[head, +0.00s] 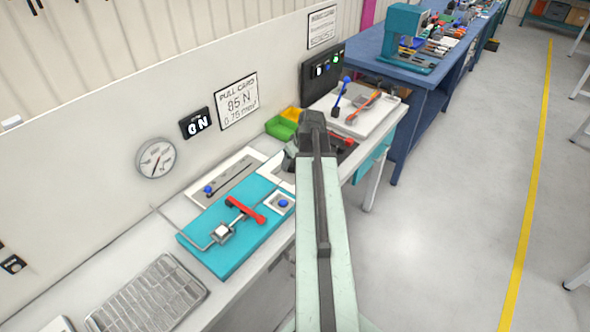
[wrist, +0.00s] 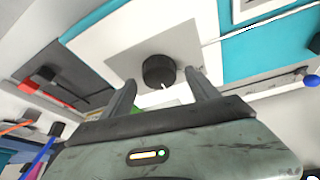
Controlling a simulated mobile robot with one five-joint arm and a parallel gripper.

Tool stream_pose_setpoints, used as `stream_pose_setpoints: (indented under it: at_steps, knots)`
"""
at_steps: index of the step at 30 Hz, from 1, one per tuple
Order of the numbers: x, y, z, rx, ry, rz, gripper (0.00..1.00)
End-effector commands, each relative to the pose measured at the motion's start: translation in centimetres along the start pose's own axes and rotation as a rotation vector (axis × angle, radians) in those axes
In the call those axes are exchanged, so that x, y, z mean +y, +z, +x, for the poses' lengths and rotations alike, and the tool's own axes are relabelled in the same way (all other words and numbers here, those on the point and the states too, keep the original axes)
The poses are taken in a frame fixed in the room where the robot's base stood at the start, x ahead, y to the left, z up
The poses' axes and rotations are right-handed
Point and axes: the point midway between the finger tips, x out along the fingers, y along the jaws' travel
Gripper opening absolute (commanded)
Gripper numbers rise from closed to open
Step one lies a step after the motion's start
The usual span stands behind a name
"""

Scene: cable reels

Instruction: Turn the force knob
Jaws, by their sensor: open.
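The force knob (wrist: 159,70), a black round knob with a small white mark, stands on a light plate (wrist: 110,35) in the wrist view. My gripper (wrist: 160,77) is open, its two dark fingers apart, one on each side of the knob in the picture. I cannot tell whether either finger touches the knob or how much depth lies between them.
A teal fixture (head: 230,256) with a red lever (head: 245,210) lies left of my arm. Green and yellow bins (head: 281,127) stand by the wall behind. A white panel (head: 372,122) with blue and orange levers is beyond.

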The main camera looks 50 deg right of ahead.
Motion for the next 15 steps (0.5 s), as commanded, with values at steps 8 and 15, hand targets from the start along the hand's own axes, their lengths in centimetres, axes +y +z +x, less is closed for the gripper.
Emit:
stream_pose_setpoints:
  at_steps: [8, 15]
  knots:
    - [0.02, -0.03, 1.37, 0.000, 0.000, 0.001, 0.69]
    - [0.05, -0.01, 1.33, 0.000, 0.000, 0.001, 0.25]
